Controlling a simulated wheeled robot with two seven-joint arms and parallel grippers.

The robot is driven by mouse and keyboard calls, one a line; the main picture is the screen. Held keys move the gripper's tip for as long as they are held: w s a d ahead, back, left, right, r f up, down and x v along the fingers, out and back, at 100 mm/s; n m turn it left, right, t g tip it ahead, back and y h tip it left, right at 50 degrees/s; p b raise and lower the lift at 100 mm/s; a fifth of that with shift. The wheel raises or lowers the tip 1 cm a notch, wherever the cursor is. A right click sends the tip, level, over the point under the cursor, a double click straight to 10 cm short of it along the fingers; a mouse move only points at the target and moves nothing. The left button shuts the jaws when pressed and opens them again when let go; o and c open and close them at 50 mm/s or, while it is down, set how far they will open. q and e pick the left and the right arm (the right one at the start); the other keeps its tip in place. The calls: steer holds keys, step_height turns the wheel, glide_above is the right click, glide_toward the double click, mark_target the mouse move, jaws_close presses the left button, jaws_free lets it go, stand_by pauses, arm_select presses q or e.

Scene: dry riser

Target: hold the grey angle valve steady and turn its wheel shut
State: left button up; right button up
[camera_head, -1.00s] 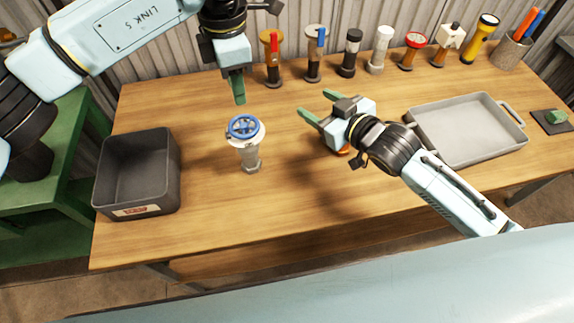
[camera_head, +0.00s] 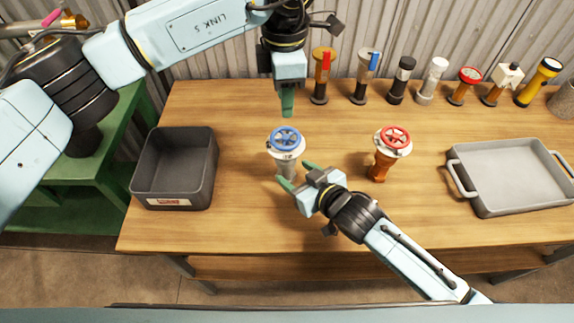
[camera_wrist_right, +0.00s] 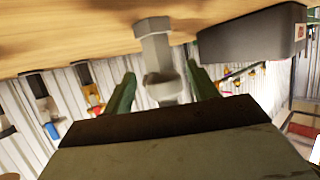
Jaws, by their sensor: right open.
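The grey angle valve (camera_head: 285,168) stands upright on the wooden table with a blue wheel (camera_head: 286,139) on top. In the right wrist view its grey body (camera_wrist_right: 157,55) shows between the fingers. My right gripper (camera_head: 293,174) is open, low at the valve's body, with a finger on either side; I see no clear contact. Its fingers also show in the right wrist view (camera_wrist_right: 161,88). My left gripper (camera_head: 287,112) points down just above and behind the wheel, apart from it. Its fingers overlap in the head view, so its opening is hidden.
An orange valve with a red wheel (camera_head: 380,168) stands to the right. A dark open bin (camera_head: 146,188) is at the left, a grey tray (camera_head: 486,207) at the right. Several valves and flashlights line the back, among them a yellow flashlight (camera_head: 538,82). The table's front is clear.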

mark_target(291, 170)
steer(key=shift+x, duration=2.7)
